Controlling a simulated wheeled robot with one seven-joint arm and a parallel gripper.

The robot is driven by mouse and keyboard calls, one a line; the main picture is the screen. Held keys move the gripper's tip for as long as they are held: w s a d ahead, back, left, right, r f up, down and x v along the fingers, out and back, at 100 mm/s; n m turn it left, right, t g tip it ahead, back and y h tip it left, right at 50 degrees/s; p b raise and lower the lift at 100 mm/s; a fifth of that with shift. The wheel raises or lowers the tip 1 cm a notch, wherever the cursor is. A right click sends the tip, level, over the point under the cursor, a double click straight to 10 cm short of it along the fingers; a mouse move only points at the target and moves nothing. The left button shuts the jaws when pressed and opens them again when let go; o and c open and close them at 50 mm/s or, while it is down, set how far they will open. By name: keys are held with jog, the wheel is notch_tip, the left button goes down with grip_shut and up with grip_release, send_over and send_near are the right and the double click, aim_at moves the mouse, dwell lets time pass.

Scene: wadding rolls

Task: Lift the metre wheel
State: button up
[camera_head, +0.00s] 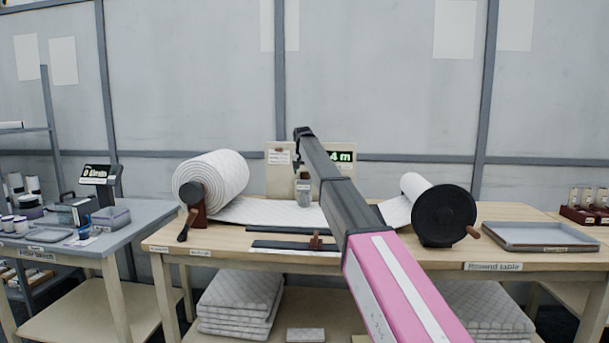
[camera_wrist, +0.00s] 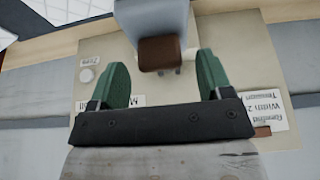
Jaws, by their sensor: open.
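What I take to be the metre wheel (camera_head: 304,192) is a small grey block with a brown top, standing on the pale quilted web on the rewind table. In the wrist view a grey body with a brown knob (camera_wrist: 160,54) shows between my two green fingers, with visible gaps on both sides. My gripper (camera_wrist: 163,68) is open around that knob, not touching it as far as I see. In the head view my dark arm reaches over the table to above the block, and my fingers are hard to make out. The wheel's underside is hidden.
A wadding roll (camera_head: 222,175) stands left and a black crank disc (camera_head: 444,215) right, joined by the web. Behind is a panel with a green display (camera_head: 341,157). Dark bars (camera_head: 292,245) lie in front. A grey tray (camera_head: 540,235) sits far right.

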jog(key=shift+x, duration=0.95)
jog(key=c, duration=1.3)
jog(key=shift+w+r, duration=0.25)
jog(key=shift+r, duration=0.05)
jog(key=shift+w+r, duration=0.5)
jog(key=shift+r, duration=0.25)
jog(key=shift+w+d+r, duration=0.1)
jog(key=shift+w+r, duration=0.7)
jog(key=shift+w, duration=0.4)
jog(key=shift+w+r, duration=0.8)
jog(key=shift+w, duration=0.35)
jog(key=shift+w+d+r, duration=0.1)
jog(key=shift+w+r, duration=0.7)
jog(key=shift+w, duration=0.4)
